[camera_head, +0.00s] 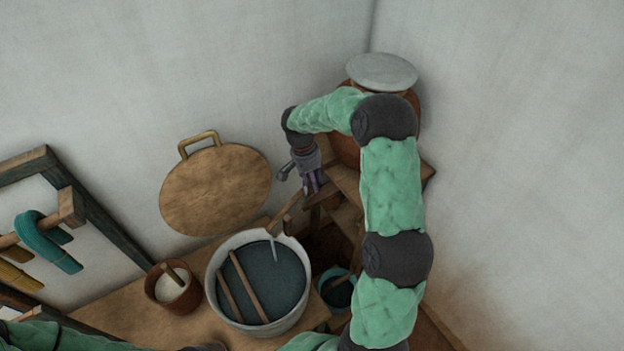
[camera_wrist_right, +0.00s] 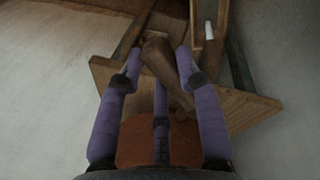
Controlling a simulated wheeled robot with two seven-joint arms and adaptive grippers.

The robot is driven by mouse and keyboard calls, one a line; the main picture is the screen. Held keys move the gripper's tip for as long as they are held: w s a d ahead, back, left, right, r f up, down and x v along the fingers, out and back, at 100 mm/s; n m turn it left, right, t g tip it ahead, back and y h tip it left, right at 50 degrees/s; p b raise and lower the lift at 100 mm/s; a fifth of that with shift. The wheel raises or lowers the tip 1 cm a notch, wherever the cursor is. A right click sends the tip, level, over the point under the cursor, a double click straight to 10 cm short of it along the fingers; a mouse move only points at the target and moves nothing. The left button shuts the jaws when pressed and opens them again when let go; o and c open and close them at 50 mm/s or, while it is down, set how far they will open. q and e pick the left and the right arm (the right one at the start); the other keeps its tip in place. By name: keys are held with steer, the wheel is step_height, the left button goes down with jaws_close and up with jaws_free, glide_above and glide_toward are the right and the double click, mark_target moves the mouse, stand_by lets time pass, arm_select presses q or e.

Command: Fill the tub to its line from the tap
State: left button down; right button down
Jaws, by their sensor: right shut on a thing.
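The tub (camera_head: 216,291) is a wide pale vessel holding dark blue liquid (camera_head: 275,275), with two wooden sticks (camera_head: 246,286) in it. I cannot make out its fill line. A thin pale stream (camera_head: 273,248) falls into the tub from the end of a wooden spout (camera_head: 287,212). My right gripper (camera_head: 313,186) is at the upper end of the spout, beside the clay jar. In the right wrist view its purple fingers (camera_wrist_right: 160,70) are closed around the wooden tap piece (camera_wrist_right: 163,62). My left arm shows at the lower left edge; its fingers are not visible.
A clay jar (camera_head: 343,150) with a grey lid (camera_head: 381,71) stands on a wooden stand behind my right arm. A small blue bucket (camera_head: 325,281) is right of the tub. A brown pot (camera_head: 183,301) stands left. A round wooden board (camera_head: 215,190) leans on the wall.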

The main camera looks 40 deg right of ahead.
steer(key=s+d+n+t+h, duration=0.1)
steer(key=s+d+n, duration=0.2)
steer(key=n, duration=0.6)
steer(key=shift+d+n+t, duration=0.3)
steer(key=shift+d, duration=1)
steer(key=c, duration=0.8)
jaws_free()
steer(key=shift+r, duration=0.15)
steer(key=r, duration=0.3)
steer(key=a+r, duration=0.1)
steer(key=r, duration=0.3)
steer(key=a+r, duration=0.1)
steer(key=r, duration=0.3)
steer(key=shift+w+a+r, duration=0.1)
steer(key=shift+r, duration=0.15)
